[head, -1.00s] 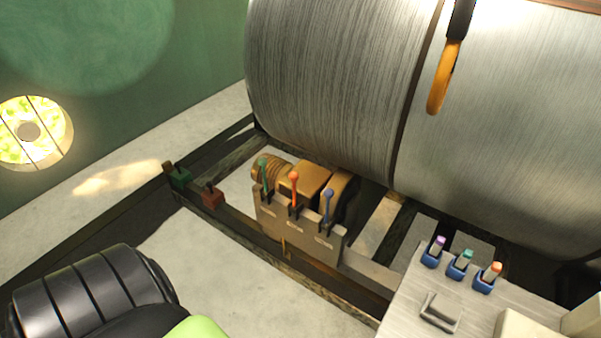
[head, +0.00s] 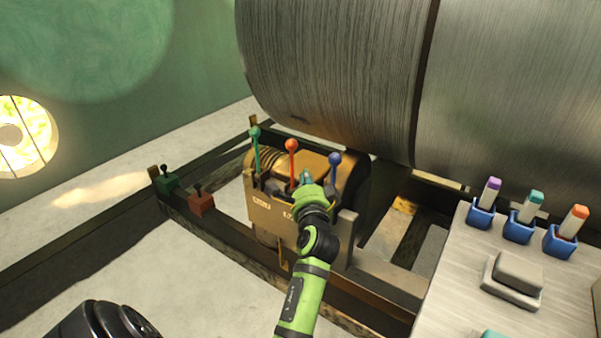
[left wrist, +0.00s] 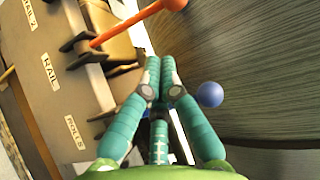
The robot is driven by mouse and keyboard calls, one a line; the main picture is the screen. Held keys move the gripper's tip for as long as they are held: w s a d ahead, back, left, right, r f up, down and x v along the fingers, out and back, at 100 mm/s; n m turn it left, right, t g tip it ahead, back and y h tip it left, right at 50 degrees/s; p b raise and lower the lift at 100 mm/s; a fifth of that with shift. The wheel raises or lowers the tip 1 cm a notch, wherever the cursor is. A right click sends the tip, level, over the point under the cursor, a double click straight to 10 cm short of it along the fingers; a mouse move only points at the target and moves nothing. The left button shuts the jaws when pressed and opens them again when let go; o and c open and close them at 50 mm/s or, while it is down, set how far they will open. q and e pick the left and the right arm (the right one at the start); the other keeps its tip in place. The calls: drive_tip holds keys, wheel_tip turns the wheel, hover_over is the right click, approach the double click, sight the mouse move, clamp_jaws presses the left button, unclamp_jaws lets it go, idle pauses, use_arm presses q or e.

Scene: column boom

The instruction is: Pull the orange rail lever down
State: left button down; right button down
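The orange lever (head: 292,160) stands upright in the middle of a bronze-coloured lever box, between a green lever (head: 256,150) and a blue lever (head: 334,172). It crosses the top of the left wrist view (left wrist: 125,27), its ball knob at the upper edge, beside the label "RAIL". My left gripper (head: 306,178) is just right of the orange lever, below its knob and between it and the blue lever. In the left wrist view its teal fingertips (left wrist: 160,62) are together with nothing between them, apart from the orange lever. My right gripper is not in view.
The blue knob (left wrist: 210,94) is close to the right of my left fingers. A large metal drum (head: 330,70) rises behind the levers. A panel (head: 450,290) with coloured switches stands at the right. Small green (head: 166,182) and red (head: 201,202) boxes sit on the frame at left.

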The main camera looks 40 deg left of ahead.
sight(292, 168)
use_arm(q)
drive_tip(key=shift+s+a+r, duration=0.15)
drive_tip(key=shift+a+r, duration=0.05)
drive_tip(key=shift+r, duration=0.15)
drive_tip(key=b+x, duration=0.1)
drive_tip(key=x, duration=0.9)
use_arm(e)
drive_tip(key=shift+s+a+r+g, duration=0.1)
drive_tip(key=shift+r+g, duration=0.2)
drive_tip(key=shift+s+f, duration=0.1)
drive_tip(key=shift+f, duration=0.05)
